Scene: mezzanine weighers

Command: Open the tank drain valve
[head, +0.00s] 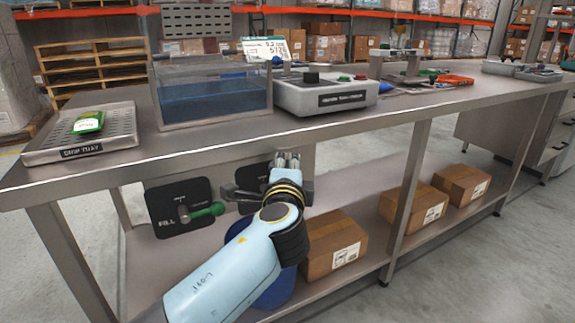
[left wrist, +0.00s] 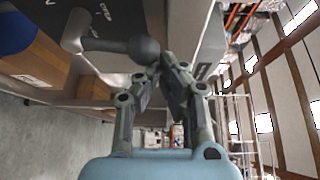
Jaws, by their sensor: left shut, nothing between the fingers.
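A clear tank (head: 213,100) holding blue water stands on the steel bench. Below the bench edge, a black panel marked FILL (head: 163,208) carries a valve with a green handle (head: 206,211). To its right, a second dark panel with a grey lever (head: 232,192) is mostly hidden behind my left arm; its label is not readable. My left gripper (head: 287,160) is at this second valve, just below the bench edge, shut and empty. In the left wrist view, a grey lever with a rounded end (left wrist: 120,46) lies right by the fingertips (left wrist: 172,62); I cannot tell whether they touch. My right gripper is out of view.
A drip tray (head: 110,131) with a green packet (head: 88,122) is left of the tank, a weigher (head: 325,95) right of it. The bench edge (head: 350,118) runs above my gripper. A blue drum (head: 275,290) and cardboard boxes (head: 335,250) sit on the lower shelf.

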